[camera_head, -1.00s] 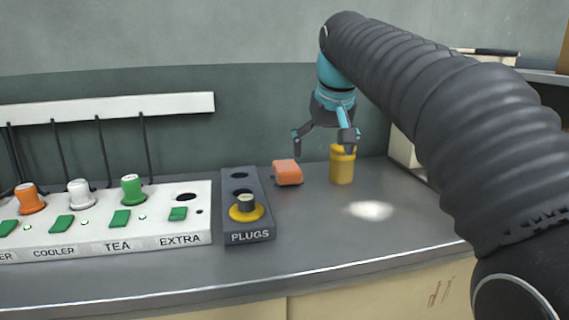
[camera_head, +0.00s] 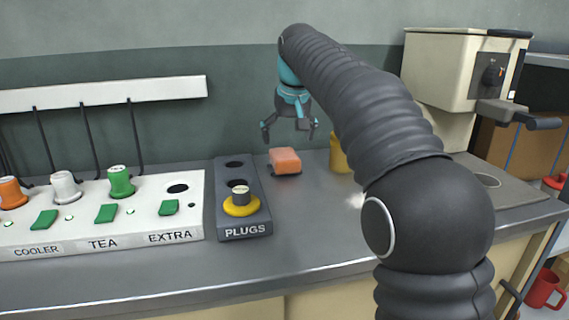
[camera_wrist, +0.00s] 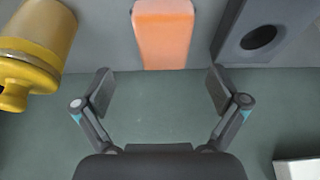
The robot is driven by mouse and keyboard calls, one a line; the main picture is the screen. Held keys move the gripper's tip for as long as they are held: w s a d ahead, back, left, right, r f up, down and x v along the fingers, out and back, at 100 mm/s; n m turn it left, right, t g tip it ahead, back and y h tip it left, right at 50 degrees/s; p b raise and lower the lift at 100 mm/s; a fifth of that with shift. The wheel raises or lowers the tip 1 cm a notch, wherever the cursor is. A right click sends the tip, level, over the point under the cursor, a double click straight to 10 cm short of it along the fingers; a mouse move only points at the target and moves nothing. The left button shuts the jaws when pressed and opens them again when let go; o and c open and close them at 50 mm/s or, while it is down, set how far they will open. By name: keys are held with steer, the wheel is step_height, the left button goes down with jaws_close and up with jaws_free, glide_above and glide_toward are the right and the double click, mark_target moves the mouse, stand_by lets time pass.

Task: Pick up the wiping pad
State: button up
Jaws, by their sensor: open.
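The wiping pad (camera_head: 285,160) is an orange block on a dark base, lying on the grey counter right of the PLUGS box. In the wrist view the pad (camera_wrist: 163,35) shows at the top centre, beyond the fingertips and between their lines. My gripper (camera_head: 289,130) is open and empty, above the pad and apart from it. In the wrist view my gripper (camera_wrist: 157,92) has its two fingers spread wide with nothing between them.
The yellow container (camera_head: 340,155) stands right of the pad, partly behind my arm. The PLUGS box (camera_head: 243,222) with a yellow-collared plug (camera_head: 241,205) is at left, near the white switch panel (camera_head: 140,230). The cream press (camera_head: 450,65) stands at right. The counter front is clear.

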mark_target(284, 154)
steer(key=shift+s+b+x, duration=0.15)
steer(key=shift+b+x, duration=0.1)
steer(key=shift+x, duration=1.2)
steer(key=shift+s+b+x, duration=0.1)
steer(key=shift+b+x, duration=0.1)
steer(key=shift+x, duration=1.3)
steer(key=shift+a+f, duration=0.2)
steer(key=shift+f, duration=0.1)
steer(key=c, duration=1.2)
steer(key=shift+r, duration=0.15)
step_height(284, 154, up, 8)
steer(key=shift+r+p, duration=0.2)
steer(key=shift+p, duration=0.95)
steer(key=shift+r, duration=0.95)
